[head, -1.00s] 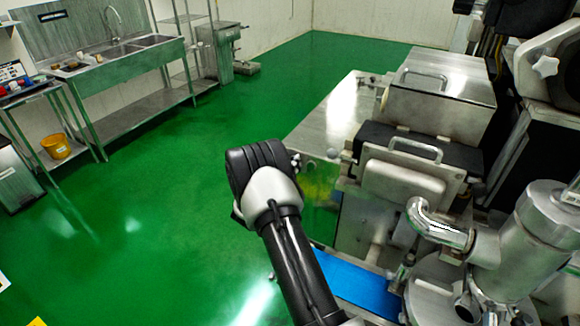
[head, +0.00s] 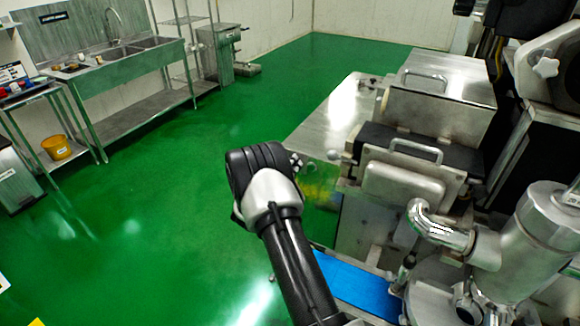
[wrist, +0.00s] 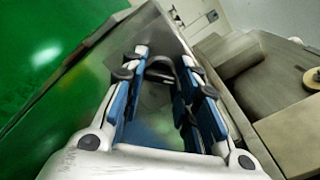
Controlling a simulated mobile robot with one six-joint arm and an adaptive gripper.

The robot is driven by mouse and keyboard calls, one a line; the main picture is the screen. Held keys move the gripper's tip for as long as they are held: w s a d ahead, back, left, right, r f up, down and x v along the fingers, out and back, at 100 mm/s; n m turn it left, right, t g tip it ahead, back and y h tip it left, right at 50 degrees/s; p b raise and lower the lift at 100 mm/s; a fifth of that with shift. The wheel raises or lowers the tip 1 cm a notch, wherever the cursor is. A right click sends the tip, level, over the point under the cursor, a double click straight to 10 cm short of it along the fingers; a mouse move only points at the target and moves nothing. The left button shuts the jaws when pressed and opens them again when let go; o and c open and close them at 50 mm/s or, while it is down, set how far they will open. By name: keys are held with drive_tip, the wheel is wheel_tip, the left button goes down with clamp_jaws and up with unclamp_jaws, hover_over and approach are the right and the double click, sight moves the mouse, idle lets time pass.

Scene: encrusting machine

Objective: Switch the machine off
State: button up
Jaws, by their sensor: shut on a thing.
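The encrusting machine (head: 440,110) fills the right of the head view, with metal covers, handles and a blue belt (head: 350,283) low down. My gripper (wrist: 163,60) shows in the wrist view, its blue-padded fingers closed around a dark curved part (wrist: 160,66) near the fingertips. What this part belongs to is hard to make out. A flat metal surface lies behind and below it. In the head view my arm hides most of the gripper, beside the machine's left side. I cannot make out a labelled power switch.
A metal table top (head: 325,120) adjoins the machine's far left side. A steel hopper with a bent pipe (head: 435,228) stands at the lower right. A sink bench (head: 125,60) and a yellow bucket (head: 57,147) are at the far left. The green floor between is clear.

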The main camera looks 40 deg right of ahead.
drive_tip(key=o, duration=1.1)
drive_tip(key=shift+c, duration=0.2)
drive_tip(key=v, duration=1.2)
